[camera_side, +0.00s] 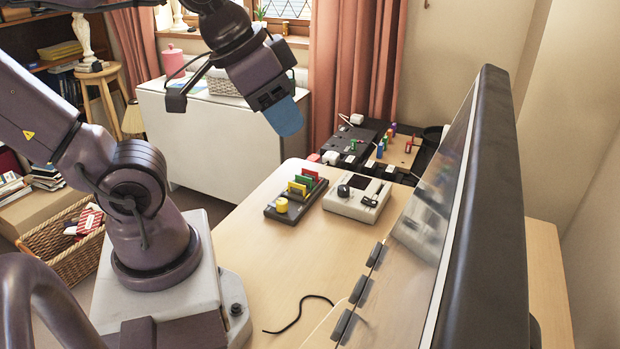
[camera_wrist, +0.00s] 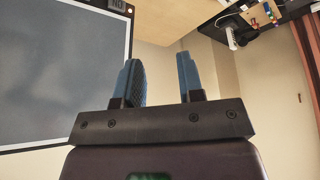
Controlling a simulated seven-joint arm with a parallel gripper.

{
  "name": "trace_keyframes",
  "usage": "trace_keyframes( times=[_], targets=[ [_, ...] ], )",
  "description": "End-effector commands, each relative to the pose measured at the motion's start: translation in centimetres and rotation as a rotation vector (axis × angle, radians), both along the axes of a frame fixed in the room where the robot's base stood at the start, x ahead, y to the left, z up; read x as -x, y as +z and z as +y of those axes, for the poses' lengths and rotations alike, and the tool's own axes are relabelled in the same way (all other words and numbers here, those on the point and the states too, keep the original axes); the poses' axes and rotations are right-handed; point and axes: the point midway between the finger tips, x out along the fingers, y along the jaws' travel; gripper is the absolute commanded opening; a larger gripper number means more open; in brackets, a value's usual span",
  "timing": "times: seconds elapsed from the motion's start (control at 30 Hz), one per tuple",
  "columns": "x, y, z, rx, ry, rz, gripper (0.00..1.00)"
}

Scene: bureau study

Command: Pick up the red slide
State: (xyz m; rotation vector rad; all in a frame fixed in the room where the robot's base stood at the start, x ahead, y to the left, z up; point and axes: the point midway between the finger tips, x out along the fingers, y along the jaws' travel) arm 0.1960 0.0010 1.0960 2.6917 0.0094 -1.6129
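The red slide (camera_side: 311,174) appears to be the small red plate at the back of a dark holder (camera_side: 272,213) on the wooden desk in the side view. A green plate (camera_side: 304,180) and a yellow plate (camera_side: 297,188) stand in front of it and partly cover it. My gripper (camera_side: 287,120) hangs in the air above and to the left of the holder in the side view, well clear of it. In the wrist view my gripper (camera_wrist: 161,78) has its two blue fingers apart with nothing between them. The red slide cannot be made out in the wrist view.
A white device with a dark dial (camera_side: 358,197) stands right beside the holder. A large dark-framed screen (camera_side: 497,190) rises at the right. Dark boards with coloured pegs (camera_side: 385,145) lie behind. A black cable (camera_side: 300,312) lies in front; the desk's middle is clear.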

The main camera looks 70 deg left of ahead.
Motion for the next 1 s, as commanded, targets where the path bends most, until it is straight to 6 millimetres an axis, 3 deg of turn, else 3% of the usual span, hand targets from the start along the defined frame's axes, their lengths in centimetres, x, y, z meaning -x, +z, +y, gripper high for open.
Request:
trace_keyframes(
  times=[0.17,0.37,0.57,0.7,1.0],
  targets=[
    [-1.0,-2.1,2.0,0.011,0.095,0.12,0.35],
    [-5.0,-4.2,6.8,0.074,0.312,0.275,0.35],
    [-9.1,-7.3,13.3,0.188,0.672,0.38,0.35],
    [-11.2,-10.7,18.6,0.268,0.977,0.431,0.35],
    [-13.0,-19.1,29.4,0.411,1.685,0.44,0.35]
  ],
)
